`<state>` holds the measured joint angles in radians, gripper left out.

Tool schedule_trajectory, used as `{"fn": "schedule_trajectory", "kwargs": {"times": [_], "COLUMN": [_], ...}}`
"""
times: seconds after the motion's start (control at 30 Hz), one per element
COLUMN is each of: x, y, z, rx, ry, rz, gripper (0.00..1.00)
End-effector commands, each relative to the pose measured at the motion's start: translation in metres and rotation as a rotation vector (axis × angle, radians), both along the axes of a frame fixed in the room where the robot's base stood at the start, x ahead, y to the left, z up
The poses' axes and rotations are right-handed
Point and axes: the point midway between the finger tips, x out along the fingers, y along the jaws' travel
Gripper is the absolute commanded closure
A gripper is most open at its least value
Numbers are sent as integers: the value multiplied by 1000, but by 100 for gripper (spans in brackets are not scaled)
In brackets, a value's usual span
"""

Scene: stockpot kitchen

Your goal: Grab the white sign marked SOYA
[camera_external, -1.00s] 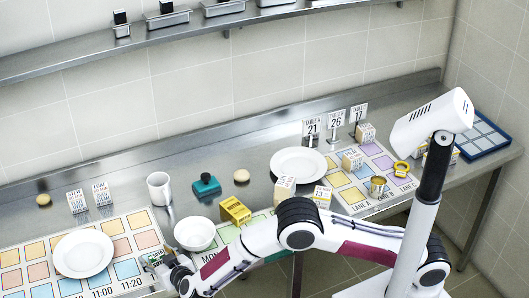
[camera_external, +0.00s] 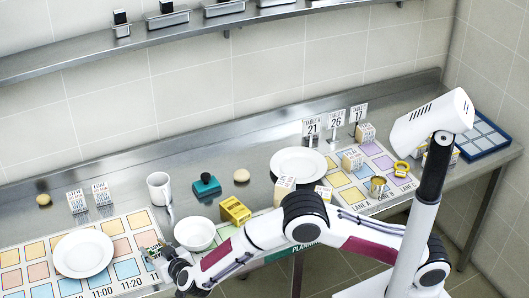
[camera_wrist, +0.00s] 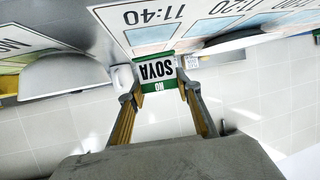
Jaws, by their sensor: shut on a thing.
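The white sign marked SOYA (camera_wrist: 156,70) has a green band with NO on it and shows upside down in the wrist view. It sits between the two fingertips of my gripper (camera_wrist: 160,88), which is shut on it. In the external view my gripper (camera_external: 154,256) is at the lower left, over the front part of the table near the right edge of the board with times. The sign is too small there to read, and I cannot tell how far it is from the board.
The timetable board (camera_external: 141,222) carries a white plate (camera_external: 83,254). Numbered signs (camera_external: 335,118) stand at the back right.

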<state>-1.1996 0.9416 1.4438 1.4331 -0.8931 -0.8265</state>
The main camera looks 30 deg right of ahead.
Motion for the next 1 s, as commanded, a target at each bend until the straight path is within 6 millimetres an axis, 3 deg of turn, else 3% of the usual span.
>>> {"fn": "schedule_trajectory", "kwargs": {"times": [0.2,0.4,0.6,1.0], "x": [0,0,0,0], "y": [0,0,0,0], "z": [35,57,66,67], "rx": [3,1,1,0], "ry": [-1,-1,0,0], "rz": [0,1,0,1], "gripper": [86,86,86,86]}}
